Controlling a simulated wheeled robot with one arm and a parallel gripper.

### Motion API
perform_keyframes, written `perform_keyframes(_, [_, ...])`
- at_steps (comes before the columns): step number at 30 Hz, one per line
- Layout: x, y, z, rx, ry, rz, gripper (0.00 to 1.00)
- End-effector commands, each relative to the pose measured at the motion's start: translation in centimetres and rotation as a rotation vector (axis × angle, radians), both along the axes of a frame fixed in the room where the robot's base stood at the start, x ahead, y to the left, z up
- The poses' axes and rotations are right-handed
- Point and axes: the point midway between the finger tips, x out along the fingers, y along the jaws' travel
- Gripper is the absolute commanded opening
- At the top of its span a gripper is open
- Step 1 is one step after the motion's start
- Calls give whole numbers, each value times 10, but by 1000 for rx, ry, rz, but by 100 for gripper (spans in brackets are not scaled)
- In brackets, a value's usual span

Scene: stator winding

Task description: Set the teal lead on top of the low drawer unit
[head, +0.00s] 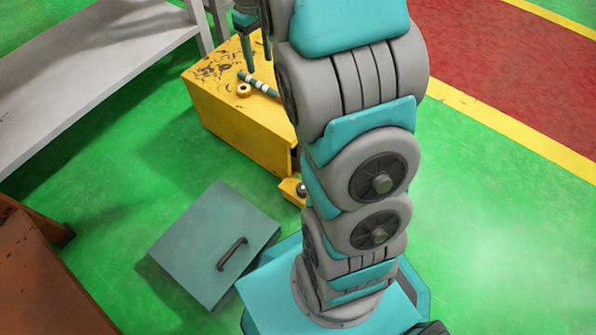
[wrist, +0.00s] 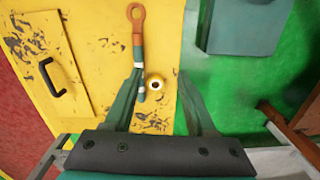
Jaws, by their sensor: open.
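The teal lead (head: 258,85) has pale bands and lies on the top of the low yellow drawer unit (head: 225,120). In the wrist view the lead (wrist: 140,70) shows a copper-brown ring lug at its far end. The drawer unit (wrist: 105,60) shows a worn face with a black handle there. My gripper (head: 258,63) is open and empty over the unit's top. In the wrist view the gripper's (wrist: 158,75) left fingertip is beside the banded end of the lead; I cannot tell whether they touch. In the head view my arm hides the lead's right end.
A small brass-coloured ring (head: 243,90) sits on the unit beside the lead, also between my fingers in the wrist view (wrist: 155,82). A grey-blue box with a handle (head: 205,240) stands on the green floor. A grey table (head: 90,60) is at left, a brown-orange one (head: 45,280) lower left.

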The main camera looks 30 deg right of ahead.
Motion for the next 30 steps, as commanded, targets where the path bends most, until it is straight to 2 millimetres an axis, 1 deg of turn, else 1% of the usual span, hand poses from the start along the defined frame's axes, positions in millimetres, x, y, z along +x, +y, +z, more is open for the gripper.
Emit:
perform_keyframes(1, [-16,7,8,-2,1,-14,56])
perform_keyframes(4, [-47,20,16,-2,14,-51,56])
perform_keyframes(5, [-56,24,17,-1,18,-61,56])
perform_keyframes(6, [-69,29,19,-1,26,-75,56])
perform_keyframes(8, [-88,35,23,-2,30,-95,56])
perform_keyframes(12, [-133,50,27,-3,50,-140,56])
perform_keyframes(17, [-187,65,28,-7,70,-189,56])
perform_keyframes(18, [-201,69,27,-7,76,-201,56])
perform_keyframes(20, [-220,73,25,-8,83,-217,56])
perform_keyframes(21, [-234,76,24,-9,87,-228,56])
perform_keyframes(24, [-266,83,19,-14,100,-254,56])
perform_keyframes(27, [-294,87,13,-19,114,-276,56])
perform_keyframes(30, [-315,89,8,-23,120,-291,56])
